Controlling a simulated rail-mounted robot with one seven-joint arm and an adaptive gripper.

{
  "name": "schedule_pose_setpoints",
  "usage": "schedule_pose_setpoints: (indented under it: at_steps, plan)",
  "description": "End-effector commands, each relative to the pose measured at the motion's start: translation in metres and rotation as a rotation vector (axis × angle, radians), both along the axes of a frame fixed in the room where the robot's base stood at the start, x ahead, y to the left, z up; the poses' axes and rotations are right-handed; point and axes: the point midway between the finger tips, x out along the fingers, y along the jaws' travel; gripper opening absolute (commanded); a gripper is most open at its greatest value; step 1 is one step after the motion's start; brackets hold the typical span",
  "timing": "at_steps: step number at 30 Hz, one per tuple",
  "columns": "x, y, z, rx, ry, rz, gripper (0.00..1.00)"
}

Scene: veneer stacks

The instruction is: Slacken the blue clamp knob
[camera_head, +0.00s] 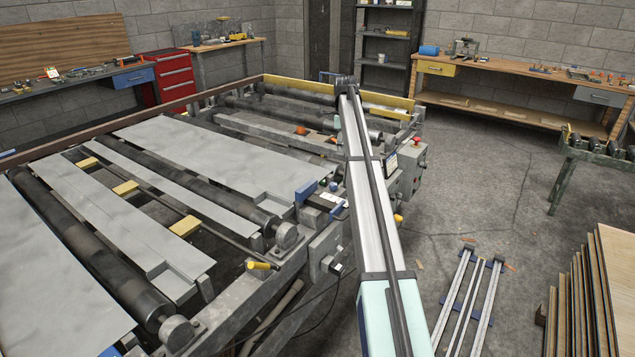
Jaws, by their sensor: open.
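Near the middle of the view, on the right side rail of the roller machine (240,310), is a small cluster of blue parts. A blue block (306,191) stands at its left, and a small round blue piece (333,187) sits just right of it. A blue-edged flat part (328,202) lies below them. I cannot tell at this size which of these is the clamp knob, or how tight it is. My gripper is not in view. A long silver beam crosses just right of the cluster and may hide part of that area.
Grey sheets (235,150) and dark rollers (85,245) fill the machine. A yellow-capped handle (262,265) sticks out from its rail. A control box (409,170) stands behind the beam. Silver rails (470,300) and stacked boards (606,290) occupy the right. The floor between is mostly clear.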

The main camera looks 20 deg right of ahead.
Motion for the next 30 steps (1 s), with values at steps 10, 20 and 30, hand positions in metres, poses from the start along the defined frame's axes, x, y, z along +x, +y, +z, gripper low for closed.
schedule_pose_setpoints:
  at_steps: [10,20,30]
  plan:
    - [0.007,0.015,0.000,0.007,-0.009,-0.021,0.60]
    - [0.006,0.015,-0.062,0.007,-0.007,-0.019,0.60]
    - [0.006,0.014,-0.125,0.007,-0.007,-0.019,0.60]
